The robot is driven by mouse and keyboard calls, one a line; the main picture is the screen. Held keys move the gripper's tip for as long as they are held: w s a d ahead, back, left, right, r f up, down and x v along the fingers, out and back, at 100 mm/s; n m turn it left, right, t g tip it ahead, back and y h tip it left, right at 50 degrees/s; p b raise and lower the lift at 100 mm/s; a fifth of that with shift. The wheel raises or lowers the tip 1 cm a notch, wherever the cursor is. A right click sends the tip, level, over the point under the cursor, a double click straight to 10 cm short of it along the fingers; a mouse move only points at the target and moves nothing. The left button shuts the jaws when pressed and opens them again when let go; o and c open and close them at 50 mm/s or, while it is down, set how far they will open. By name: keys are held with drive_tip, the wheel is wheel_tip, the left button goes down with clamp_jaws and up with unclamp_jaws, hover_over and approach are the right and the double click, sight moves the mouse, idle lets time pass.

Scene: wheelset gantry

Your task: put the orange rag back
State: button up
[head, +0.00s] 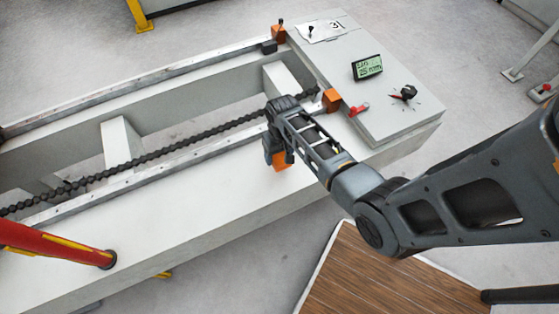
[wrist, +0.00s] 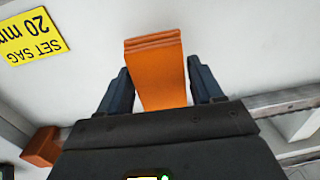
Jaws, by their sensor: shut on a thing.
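The orange rag (wrist: 157,75) shows in the wrist view as a folded, flat strip between the two dark fingers of my gripper (wrist: 161,88). My gripper is shut on it. In the head view my gripper (head: 274,148) points down over the near side of the pale gantry bed (head: 215,180). An orange bit of the rag (head: 281,163) shows below the fingers there, and the rest is hidden by the arm. I cannot tell whether the rag touches the pale surface.
Orange blocks (head: 331,100) stand at the rail ends. A dark chain (head: 160,152) runs along the bed. A control box with a green display (head: 367,67) and a red lever (head: 359,109) is at right. A red pole (head: 55,244) crosses left. A yellow sag sign (wrist: 32,36) shows.

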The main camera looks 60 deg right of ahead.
drive_tip(key=shift+s+a+f, duration=0.25)
drive_tip(key=shift+f, duration=1.95)
drive_tip(key=shift+f+b, duration=0.15)
drive_tip(key=shift+b, duration=0.25)
drive_tip(key=o, duration=1.1)
